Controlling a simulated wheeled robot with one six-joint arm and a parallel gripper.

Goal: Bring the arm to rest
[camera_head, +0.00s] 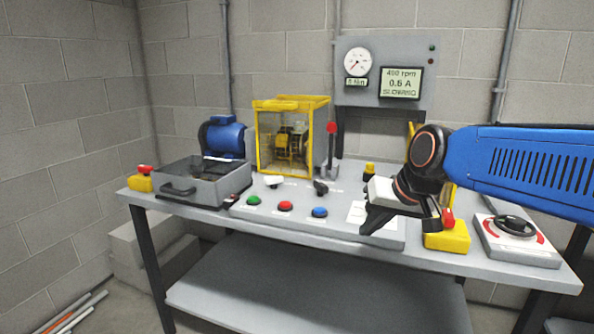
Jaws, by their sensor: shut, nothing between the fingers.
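My arm reaches in from the right edge, with a blue link and a dark wrist joint. The fingers are shut and hold nothing.
The grey bench (470,262) carries a grey box (190,188), blue motor (226,138), yellow guard cage (290,160), red-knobbed lever (331,140), several buttons (285,206), a yellow box with red button (447,238) and a rotary switch (515,226). A gauge panel (385,75) stands behind.

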